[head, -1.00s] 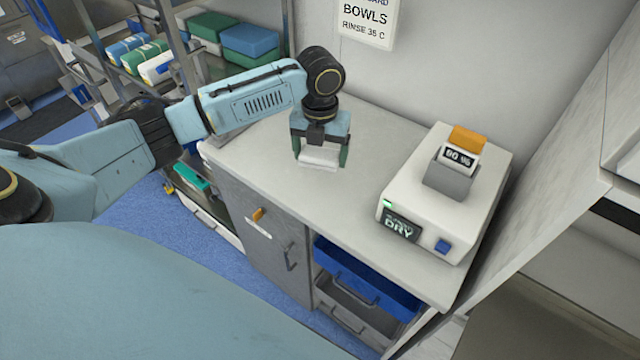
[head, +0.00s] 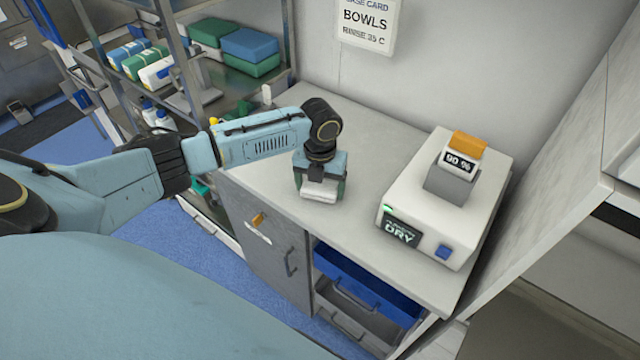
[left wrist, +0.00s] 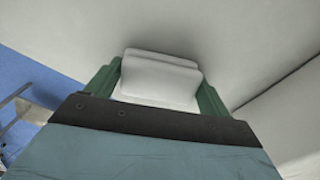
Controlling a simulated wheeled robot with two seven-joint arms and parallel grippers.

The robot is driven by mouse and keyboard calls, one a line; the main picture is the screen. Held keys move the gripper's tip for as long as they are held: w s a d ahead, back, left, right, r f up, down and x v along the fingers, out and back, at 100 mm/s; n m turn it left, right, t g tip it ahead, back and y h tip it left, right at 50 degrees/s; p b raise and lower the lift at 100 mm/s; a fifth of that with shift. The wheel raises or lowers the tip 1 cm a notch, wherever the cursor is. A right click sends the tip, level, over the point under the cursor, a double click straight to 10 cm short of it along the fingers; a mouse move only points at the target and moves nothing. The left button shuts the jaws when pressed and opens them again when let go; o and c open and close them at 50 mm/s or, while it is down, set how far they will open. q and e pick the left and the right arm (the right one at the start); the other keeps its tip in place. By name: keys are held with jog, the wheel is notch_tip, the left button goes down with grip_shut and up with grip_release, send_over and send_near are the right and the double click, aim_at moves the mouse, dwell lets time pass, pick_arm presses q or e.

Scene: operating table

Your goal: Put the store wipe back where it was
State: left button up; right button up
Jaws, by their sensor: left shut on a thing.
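The store wipe (head: 320,194) is a small white folded cloth. My left gripper (head: 320,188) is shut on it, with a green finger on each side. The gripper points down at the light grey counter top (head: 385,150), left of the white device. Whether the wipe touches the counter is hard to tell. In the left wrist view the wipe (left wrist: 160,75) sits between the two green fingers. My right gripper is not in view.
A white device (head: 450,205) with a DRY display and an orange-topped cartridge reading 90 % stands on the counter's right. Below the counter's front are a cabinet door (head: 265,235) and an open blue drawer (head: 365,280). A shelf rack (head: 180,60) with wrapped packs stands left. A BOWLS card (head: 368,25) hangs on the wall.

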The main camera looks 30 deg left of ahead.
pick_arm(q)
jog(key=o, duration=0.9)
jog(key=shift+f, duration=0.1)
notch_tip(320, 180, up, 12)
jog(key=shift+r+p, duration=0.2)
jog(key=shift+p, duration=0.1)
